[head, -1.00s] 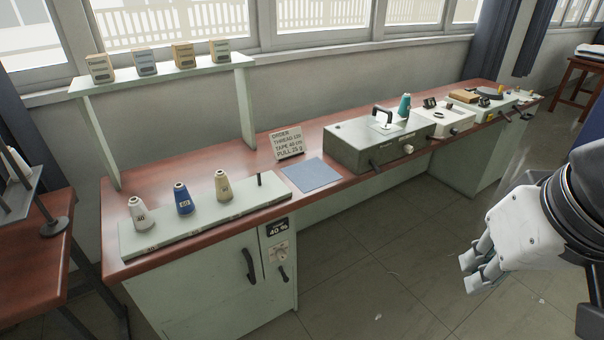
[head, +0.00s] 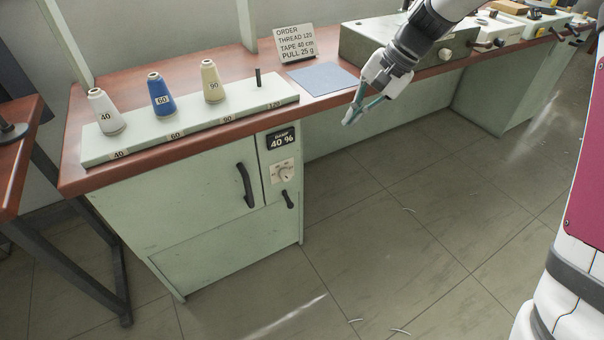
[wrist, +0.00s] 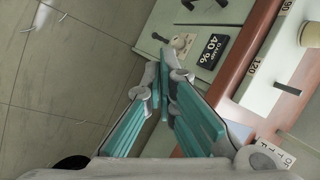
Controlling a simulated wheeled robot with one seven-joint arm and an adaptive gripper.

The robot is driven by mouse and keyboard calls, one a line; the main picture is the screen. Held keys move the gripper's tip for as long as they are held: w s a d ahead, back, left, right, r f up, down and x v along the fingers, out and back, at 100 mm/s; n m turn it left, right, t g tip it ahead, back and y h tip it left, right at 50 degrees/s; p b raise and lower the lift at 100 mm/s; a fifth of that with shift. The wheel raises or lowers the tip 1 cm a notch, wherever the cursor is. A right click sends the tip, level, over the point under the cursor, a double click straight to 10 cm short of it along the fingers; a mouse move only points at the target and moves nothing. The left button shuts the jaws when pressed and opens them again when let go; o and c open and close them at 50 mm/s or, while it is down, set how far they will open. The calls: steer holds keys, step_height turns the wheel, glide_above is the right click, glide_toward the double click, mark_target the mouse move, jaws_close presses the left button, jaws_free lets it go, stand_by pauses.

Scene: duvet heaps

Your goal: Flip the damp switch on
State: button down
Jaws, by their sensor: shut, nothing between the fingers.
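The damp panel is on the right part of the green cabinet front. It has a black label reading "DAMP 40 %" (head: 283,139), a pale plate with a round knob (head: 285,173), and a small dark lever (head: 289,200) below. I cannot tell which of these is the switch, nor its state. The wrist view shows the label (wrist: 212,50), the knob (wrist: 179,42) and the lever (wrist: 159,37) beyond the fingers. My gripper (head: 351,115) is shut and empty, in front of the bench edge, right of and above the panel, apart from it. It also shows in the wrist view (wrist: 161,78).
A dark cabinet handle (head: 246,184) stands out left of the panel. On the bench are a rack (head: 190,118) with several thread cones, an order sign (head: 295,42), a blue mat (head: 321,78) and a grey-green box (head: 372,48).

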steer(key=w+a+f+m+y+b, duration=0.1)
steer(key=w+a+f+b, duration=0.2)
steer(key=f, duration=0.6)
steer(key=w+f+m+y+b, duration=0.1)
steer(key=w+f+b, duration=0.1)
steer(key=w+f, duration=0.45)
steer(key=m+g+y+b, duration=0.1)
steer(key=m+b, duration=0.2)
steer(key=b, duration=0.4)
glide_toward(288, 201)
steer(key=w+d+f, duration=0.3)
steer(key=w+f, duration=0.1)
steer(key=f, duration=0.2)
steer(key=shift+d, duration=0.15)
steer(key=shift+f, duration=0.15)
steer(key=b+x, duration=0.4)
steer(key=x, duration=0.6)
steer(key=shift+s+r+b, duration=0.25)
steer(key=shift+s+r, duration=0.1)
steer(key=shift+r, duration=0.3)
steer(key=shift+s+r+b, duration=0.25)
steer(key=shift+s+r, duration=0.05)
steer(key=shift+r, duration=0.3)
steer(key=shift+s+r+b, duration=0.25)
steer(key=shift+s+r, duration=0.1)
steer(key=shift+r, duration=0.3)
steer(key=shift+r+p, duration=0.15)
steer(key=shift+p, duration=0.35)
